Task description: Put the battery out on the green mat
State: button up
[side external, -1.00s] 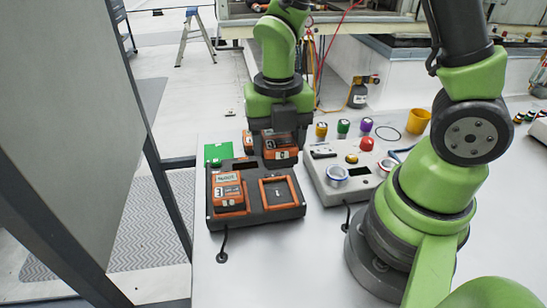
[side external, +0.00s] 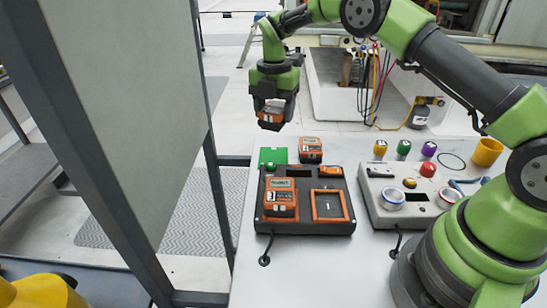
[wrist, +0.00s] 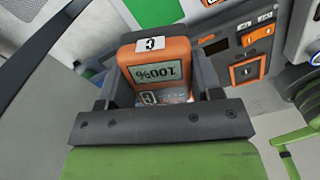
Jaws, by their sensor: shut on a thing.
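My gripper (side external: 273,110) is shut on an orange and dark battery (side external: 270,121), held in the air above the far end of the table. In the wrist view the held battery (wrist: 152,62) shows a "100%" display and a white label between the fingers. The green mat (side external: 268,156) lies flat on the table behind the charger, below the held battery. In the wrist view the mat (wrist: 150,12) is partly cut off at the top.
A second battery (side external: 311,147) stands right of the mat. The dark charger (side external: 305,227) holds another battery (side external: 281,196) on its left; its right orange-framed bay (side external: 328,205) is empty. A grey control panel (side external: 407,215) with coloured knobs stands to the right.

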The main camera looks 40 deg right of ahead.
aim_at(273, 157)
jog(key=shift+w+d+f+m, duration=0.3)
jog(key=shift+w+d+f, duration=0.15)
jog(key=shift+w, duration=0.2)
notch_tip(273, 157, down, 10)
jog(key=shift+r, duration=0.15)
jog(key=o, duration=1.2)
jog(key=shift+f, duration=0.2)
jog(key=shift+o, duration=0.2)
